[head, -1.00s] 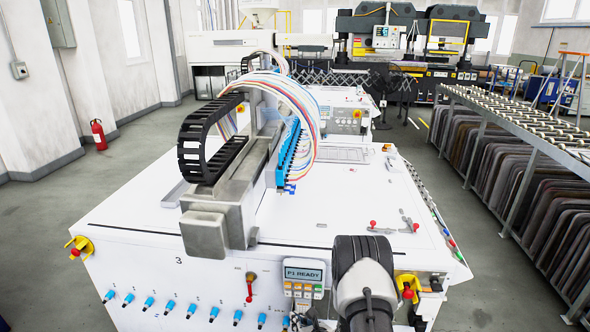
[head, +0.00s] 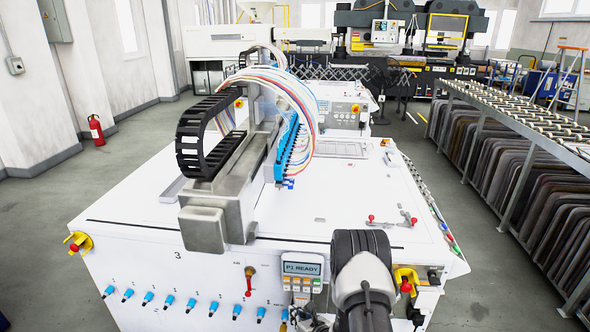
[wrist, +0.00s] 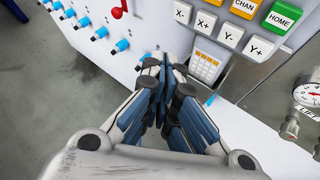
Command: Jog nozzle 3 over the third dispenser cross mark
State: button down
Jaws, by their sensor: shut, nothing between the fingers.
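The gantry (head: 205,215) stands over the white machine table in the head view. Its blue row of nozzles (head: 287,150), fed by coloured tubes, hangs over the table; I cannot tell single nozzle numbers or cross marks at this size. The control pendant (head: 302,270) on the front panel reads "P1 READY". In the wrist view its keys show: X- (wrist: 182,12), X+ (wrist: 206,23), Y- (wrist: 231,35), Y+ (wrist: 259,48), CHAN (wrist: 243,6) and HOME (wrist: 282,17). My gripper (wrist: 166,72) is shut and empty, its tips below and left of these keys.
Several blue knobs (wrist: 99,33) line the front panel, with a red lever (head: 249,280) beside the pendant. A pressure gauge (wrist: 308,94) stands at the right in the wrist view. Yellow-mounted red buttons sit at the left (head: 77,244) and right (head: 406,284) of the front.

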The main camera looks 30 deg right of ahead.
jog(key=w+a+r+n+y, duration=0.25)
jog(key=a+r+n, duration=0.2)
jog(key=r, duration=0.35)
jog(key=w+a+r+n+y, duration=0.1)
jog(key=a+r+n+y, duration=0.2)
jog(key=a+r, duration=0.4)
jog(key=s+a+r+n+g+y, duration=0.2)
jog(key=s+a+r+n+g, duration=0.1)
jog(key=s+a+r+n, duration=0.35)
jog(key=s+a+r+n+g+y, duration=0.3)
jog(key=a+r+n, duration=0.35)
jog(key=r, duration=0.35)
jog(key=s+a+r+n+g+h, duration=0.1)
jog(key=s+r+n+g+h, duration=0.15)
jog(key=s+n, duration=0.4)
jog(key=s+a+r+n+g+h, duration=0.1)
jog(key=s+r+n+g, duration=0.15)
jog(key=s, duration=0.75)
jog(key=s+d+r+n+t+h, duration=0.3)
jog(key=s+d+n+h, duration=0.4)
jog(key=s+d+n, duration=0.1)
jog(key=shift+s+d+r+h, duration=0.15)
jog(key=shift+s+d+h, duration=0.35)
jog(key=shift+d, duration=0.75)
